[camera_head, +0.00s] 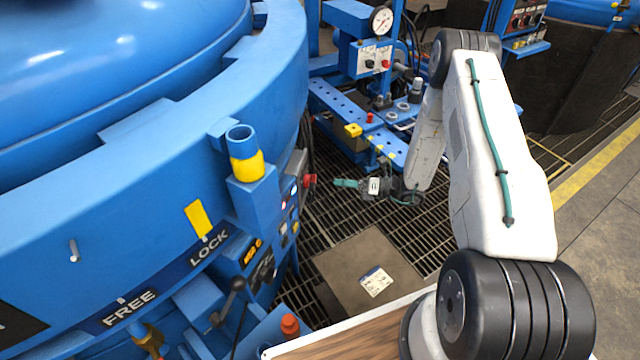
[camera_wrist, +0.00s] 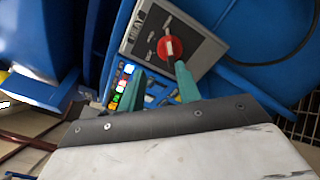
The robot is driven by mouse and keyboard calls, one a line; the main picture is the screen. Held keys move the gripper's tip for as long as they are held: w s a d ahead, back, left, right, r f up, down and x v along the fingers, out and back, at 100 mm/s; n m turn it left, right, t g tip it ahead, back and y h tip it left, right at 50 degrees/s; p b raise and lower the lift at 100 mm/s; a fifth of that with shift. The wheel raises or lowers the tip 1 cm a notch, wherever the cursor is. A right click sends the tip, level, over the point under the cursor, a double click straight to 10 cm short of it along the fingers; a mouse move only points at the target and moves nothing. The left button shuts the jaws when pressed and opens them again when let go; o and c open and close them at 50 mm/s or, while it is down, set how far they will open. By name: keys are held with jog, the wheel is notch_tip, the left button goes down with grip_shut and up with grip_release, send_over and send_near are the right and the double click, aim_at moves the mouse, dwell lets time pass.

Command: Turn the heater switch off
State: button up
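The heater switch looks to be the red rotary knob (camera_head: 309,181) on a grey box (camera_head: 296,164) at the side of the blue furnace. In the wrist view the red knob (camera_wrist: 167,49) has a white bar across its face and sits on the grey panel (camera_wrist: 190,38).
Lit buttons (camera_wrist: 123,82) sit on a panel beside the grey box. The furnace body (camera_head: 150,150), with its LOCK and FREE label (camera_head: 209,247), fills the left. A blue hydraulic stand (camera_head: 350,115) with a gauge (camera_head: 381,20) is behind. Open grating lies below my gripper.

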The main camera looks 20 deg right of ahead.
aim_at(310, 182)
jog(key=w+a+f+m, duration=0.1)
jog(key=w+a, duration=0.3)
jog(key=a, duration=0.2)
jog(key=shift+f+t+h, duration=0.3)
jog(key=shift+f+t, duration=0.1)
jog(key=shift+a, duration=0.1)
grip_shut()
